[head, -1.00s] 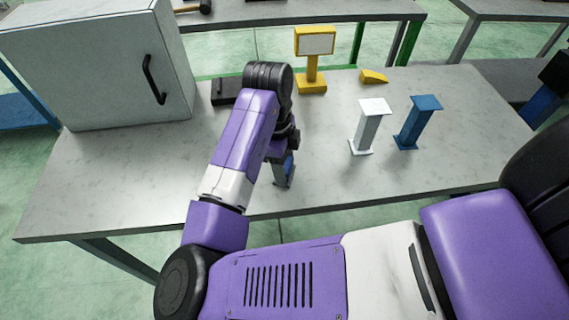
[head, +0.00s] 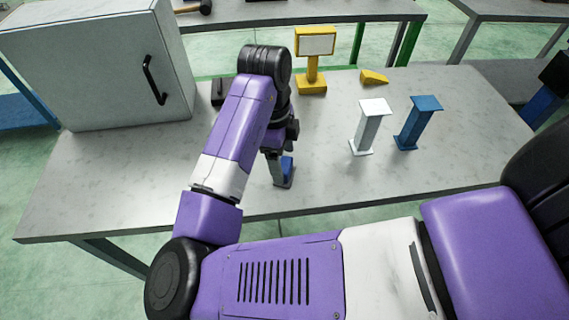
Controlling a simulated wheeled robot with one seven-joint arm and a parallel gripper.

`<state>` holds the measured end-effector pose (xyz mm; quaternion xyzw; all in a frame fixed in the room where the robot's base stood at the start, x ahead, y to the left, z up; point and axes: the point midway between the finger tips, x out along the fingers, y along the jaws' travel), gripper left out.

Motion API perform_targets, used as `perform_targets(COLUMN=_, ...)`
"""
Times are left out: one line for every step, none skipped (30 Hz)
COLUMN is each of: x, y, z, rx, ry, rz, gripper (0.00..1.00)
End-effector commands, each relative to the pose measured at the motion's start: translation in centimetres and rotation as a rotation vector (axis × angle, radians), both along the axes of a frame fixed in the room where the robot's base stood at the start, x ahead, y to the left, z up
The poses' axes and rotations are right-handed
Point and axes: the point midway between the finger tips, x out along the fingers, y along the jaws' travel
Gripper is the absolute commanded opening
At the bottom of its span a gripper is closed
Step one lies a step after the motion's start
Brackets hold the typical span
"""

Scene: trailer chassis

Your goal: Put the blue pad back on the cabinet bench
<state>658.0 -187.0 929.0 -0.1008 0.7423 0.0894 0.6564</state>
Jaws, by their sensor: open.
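A small blue piece (head: 287,165), which may be the blue pad, shows at the fingers of my gripper (head: 280,174) near the bench's front edge. My gripper points down and is open. My arm and the fingers hide part of the blue piece, so I cannot tell whether the fingers touch it. The cabinet bench (head: 110,190) is a pale grey table. The white cabinet (head: 85,70) stands on its left end, door shut, with a black handle (head: 154,80).
A white stand (head: 369,128) and a blue stand (head: 417,122) are upright to the right. A yellow sign on a post (head: 312,60) and a yellow wedge (head: 374,77) are behind them. A dark block (head: 218,92) is partly hidden by my arm. The bench's front left is bare.

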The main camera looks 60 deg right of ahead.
Motion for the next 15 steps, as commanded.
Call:
perform_targets(x=0.2, y=0.0, z=1.1, rx=-0.001, ry=-0.003, rz=-0.003, gripper=0.78)
perform_targets(x=0.3, y=0.0, z=1.8, rx=-0.001, ry=-0.004, rz=-0.003, gripper=0.78)
perform_targets(x=0.4, y=0.0, z=2.6, rx=0.0, ry=-0.004, rz=-0.004, gripper=0.78)
perform_targets(x=0.4, y=0.0, z=3.3, rx=-0.001, ry=-0.004, rz=-0.003, gripper=0.78)
perform_targets(x=0.5, y=0.1, z=3.9, rx=0.0, ry=-0.003, rz=-0.002, gripper=0.78)
perform_targets(x=0.6, y=0.1, z=4.7, rx=0.0, ry=-0.003, rz=-0.002, gripper=0.78)
perform_targets(x=0.7, y=0.1, z=5.2, rx=-0.001, ry=-0.003, rz=-0.003, gripper=0.78)
perform_targets(x=0.7, y=0.1, z=5.7, rx=-0.001, ry=-0.004, rz=-0.003, gripper=0.78)
perform_targets(x=0.8, y=0.2, z=6.4, rx=-0.001, ry=-0.002, rz=-0.003, gripper=0.78)
perform_targets(x=0.9, y=0.2, z=6.8, rx=0.001, ry=-0.003, rz=-0.002, gripper=0.78)
perform_targets(x=0.9, y=0.2, z=7.2, rx=0.0, ry=-0.003, rz=-0.001, gripper=0.78)
perform_targets(x=0.9, y=0.2, z=7.7, rx=0.0, ry=-0.002, rz=-0.002, gripper=0.78)
perform_targets(x=1.0, y=0.2, z=8.0, rx=0.0, ry=-0.001, rz=-0.002, gripper=0.78)
perform_targets(x=1.0, y=0.2, z=8.2, rx=-0.001, ry=-0.001, rz=-0.002, gripper=0.78)
perform_targets(x=1.0, y=0.2, z=8.5, rx=-0.001, ry=-0.001, rz=-0.002, gripper=0.78)
